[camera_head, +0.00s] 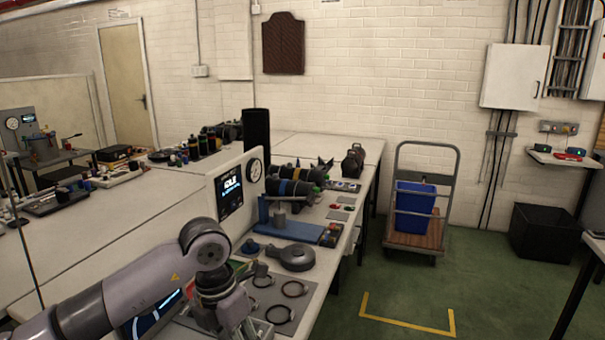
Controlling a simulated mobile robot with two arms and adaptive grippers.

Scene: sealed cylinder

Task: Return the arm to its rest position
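My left arm (150,285) reaches in from the lower left, over the near end of the long workbench. Its wrist bends downward, and my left gripper (245,328) points down at the bottom edge of the picture, low over the bench. The fingers are partly cut off and small, so I cannot tell whether they are open or shut, or whether they hold anything. My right arm and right gripper are not in view.
The bench holds a display panel with a gauge (229,196), a blue fixture (290,229), a dark grey round part with a handle (292,256), and rings (294,288) on a grey mat. A trolley with a blue bin (415,198) stands beyond.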

